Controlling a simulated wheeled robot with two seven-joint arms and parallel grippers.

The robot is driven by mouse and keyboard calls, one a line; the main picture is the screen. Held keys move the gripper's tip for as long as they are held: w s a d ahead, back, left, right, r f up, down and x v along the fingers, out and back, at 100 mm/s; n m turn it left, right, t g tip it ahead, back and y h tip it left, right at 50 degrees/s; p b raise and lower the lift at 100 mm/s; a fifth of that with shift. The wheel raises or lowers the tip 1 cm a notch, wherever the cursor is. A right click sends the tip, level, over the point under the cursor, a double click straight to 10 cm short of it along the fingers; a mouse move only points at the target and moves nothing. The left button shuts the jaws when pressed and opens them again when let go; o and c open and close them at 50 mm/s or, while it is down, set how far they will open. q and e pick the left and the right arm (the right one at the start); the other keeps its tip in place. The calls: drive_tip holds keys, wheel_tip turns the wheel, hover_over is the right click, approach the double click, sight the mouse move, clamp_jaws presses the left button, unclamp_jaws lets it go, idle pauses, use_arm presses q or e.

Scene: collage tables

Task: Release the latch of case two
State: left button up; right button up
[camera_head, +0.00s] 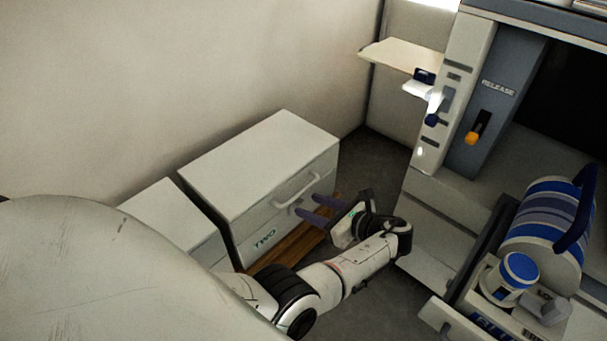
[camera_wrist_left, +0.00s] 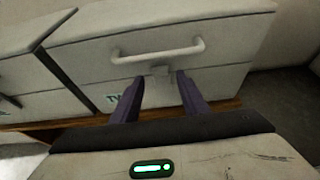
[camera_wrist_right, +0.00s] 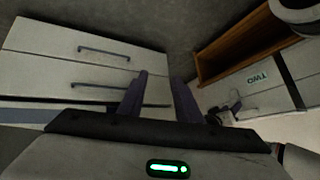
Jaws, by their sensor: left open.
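Case two (camera_head: 258,165) is a white box with a green TWO label (camera_head: 265,238) and a bar handle on its front. It stands on a wooden base. Its latch (camera_wrist_left: 160,71) is a small pale tab at the lid seam below the handle (camera_wrist_left: 158,53) in the left wrist view. My left gripper (camera_head: 306,205) is open in front of the case, its purple fingertips on either side of the latch; contact cannot be told. My right gripper (camera_wrist_right: 160,85) is open and empty in its own wrist view, away from the case, whose TWO label shows upside down.
Another white case (camera_head: 170,218) stands close to the left of case two. To the right is a grey cabinet with a RELEASE panel (camera_head: 490,105) and orange lever (camera_head: 473,138). An open drawer holds a blue-striped container (camera_head: 545,225) and a blue-lidded jar (camera_head: 515,280). Dark floor lies between.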

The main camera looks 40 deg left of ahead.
sight(301, 204)
use_arm(q)
drive_tip(key=x, duration=0.3)
drive_tip(key=shift+a+f+b, duration=0.2)
drive_tip(key=shift+a+b, duration=0.1)
drive_tip(key=shift+b, duration=0.05)
drive_tip(key=shift+a, duration=0.3)
use_arm(e)
drive_tip(key=shift+a+f+g, duration=0.25)
drive_tip(key=shift+f+g, duration=0.05)
drive_tip(key=shift+f, duration=0.05)
